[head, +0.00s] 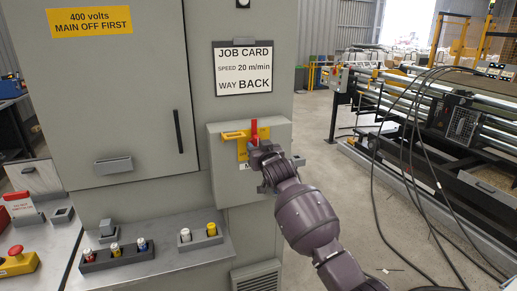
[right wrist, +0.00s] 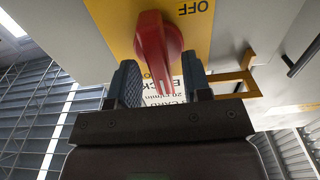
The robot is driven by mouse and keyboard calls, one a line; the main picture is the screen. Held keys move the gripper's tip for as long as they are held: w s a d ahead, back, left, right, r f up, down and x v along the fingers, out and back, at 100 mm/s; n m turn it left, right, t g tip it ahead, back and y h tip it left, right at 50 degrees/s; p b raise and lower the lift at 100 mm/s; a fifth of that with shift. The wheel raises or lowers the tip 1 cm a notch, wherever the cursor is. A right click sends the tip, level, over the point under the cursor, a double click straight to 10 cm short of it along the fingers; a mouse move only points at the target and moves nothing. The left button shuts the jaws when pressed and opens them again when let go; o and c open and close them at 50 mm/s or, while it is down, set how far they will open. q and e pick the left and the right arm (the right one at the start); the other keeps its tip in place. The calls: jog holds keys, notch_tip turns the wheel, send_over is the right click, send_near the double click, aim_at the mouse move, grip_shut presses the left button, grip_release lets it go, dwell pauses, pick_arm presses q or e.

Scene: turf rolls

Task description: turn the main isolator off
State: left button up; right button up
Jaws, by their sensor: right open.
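The main isolator is a red rotary handle (head: 254,131) on a yellow plate (head: 242,149), on a grey box (head: 283,134) at the cabinet's right side. In the head view the handle stands upright, partly hidden by my right gripper (head: 262,157). In the right wrist view the red handle (right wrist: 158,45) reaches between the two fingers of my right gripper (right wrist: 160,85). The fingers are apart, one on each side of the handle, with no clear grip on it. The upside-down word OFF (right wrist: 193,8) shows on the yellow plate beside the knob. My left gripper is out of view.
A yellow bracket (head: 236,135) sticks out left of the handle, close to the right gripper; it also shows in the right wrist view (right wrist: 247,82). A job card (head: 243,69) hangs above. A ledge (head: 165,263) with fuses lies below left. Black cables (head: 421,150) hang at right.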

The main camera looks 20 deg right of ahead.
grip_shut()
pick_arm(q)
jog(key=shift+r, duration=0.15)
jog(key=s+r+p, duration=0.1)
jog(key=p, duration=0.2)
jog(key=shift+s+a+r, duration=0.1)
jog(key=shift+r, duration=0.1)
pick_arm(e)
jog(key=n, duration=1.7)
jog(key=shift+a+f+n, duration=0.35)
jog(key=shift+f+n, duration=0.05)
